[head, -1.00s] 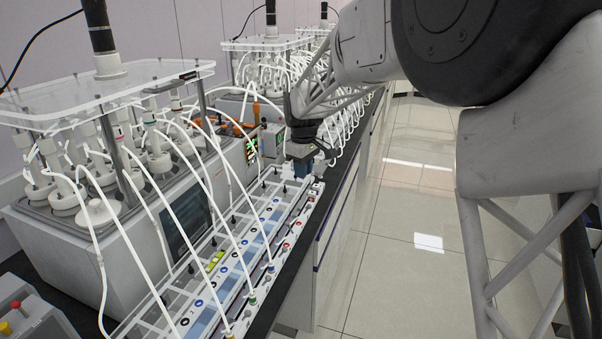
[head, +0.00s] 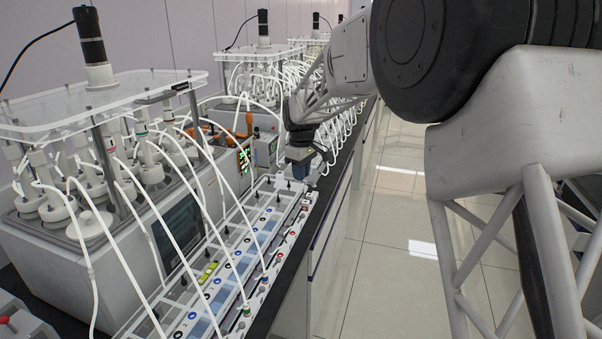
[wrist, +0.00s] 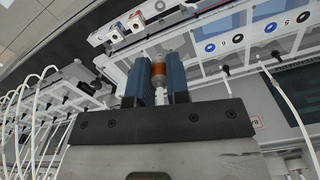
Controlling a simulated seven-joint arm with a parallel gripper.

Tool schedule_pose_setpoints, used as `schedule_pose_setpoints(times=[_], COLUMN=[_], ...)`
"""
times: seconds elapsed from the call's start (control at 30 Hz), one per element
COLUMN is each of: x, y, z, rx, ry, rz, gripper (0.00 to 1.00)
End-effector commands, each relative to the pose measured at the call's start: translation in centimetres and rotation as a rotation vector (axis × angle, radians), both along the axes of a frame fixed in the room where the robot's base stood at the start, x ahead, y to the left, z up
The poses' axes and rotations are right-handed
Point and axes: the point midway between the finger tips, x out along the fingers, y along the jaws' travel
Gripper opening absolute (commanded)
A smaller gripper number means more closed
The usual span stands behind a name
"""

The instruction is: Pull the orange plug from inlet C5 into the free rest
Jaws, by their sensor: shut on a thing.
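In the wrist view my gripper (wrist: 158,60) has its two blue fingers on either side of an orange plug (wrist: 158,76), shut on it. A white tip shows below the orange body, between the fingers. In the head view my gripper (head: 301,156) points down at the far end of the long white rack (head: 243,229); the plug is hidden there. I cannot tell which opening is inlet C5, or whether the plug is still seated. The free rest cannot be made out for certain; a white strip with coloured square labels (wrist: 137,19) lies just beyond the fingers.
White tubes (head: 140,205) arch from the reactor unit (head: 180,235) at left over the rack. More reactors with dense tubing (head: 262,75) stand behind. Coloured plugs line the rack's front edge. The aisle floor (head: 385,240) at right is clear.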

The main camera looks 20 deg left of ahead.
Motion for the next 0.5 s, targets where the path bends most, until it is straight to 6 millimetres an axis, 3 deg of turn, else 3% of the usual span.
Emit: schedule_pose_setpoints(times=[0.5], x=[0.0], y=[0.0], z=[-1.5], rx=[-0.001], ry=[0.001], rz=[0.0], gripper=[0.0])
